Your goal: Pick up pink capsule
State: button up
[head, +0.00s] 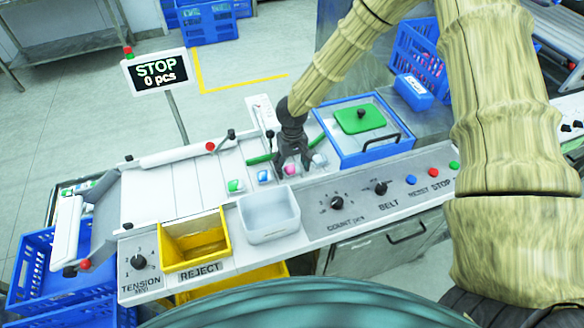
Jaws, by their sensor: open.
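The pink capsule (290,170) lies on the white belt surface, to the right of a blue-and-white capsule (264,177) and a green-and-white capsule (235,185). My gripper (293,165) is open and points down at the pink capsule. Its dark fingers are close around or just above the capsule. I cannot tell whether they touch it. A pale piece (319,160) lies right of the fingers, partly hidden by them.
A blue box (347,157) with a green lid stands close on the right. A white bin (268,215) and a yellow reject bin (194,240) stand in front. A control panel with knobs (336,203) is front right. A STOP display (156,72) stands at the back left.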

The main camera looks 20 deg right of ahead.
jog(key=c, duration=0.9)
jog(key=shift+o, duration=0.2)
jog(key=shift+r, duration=0.15)
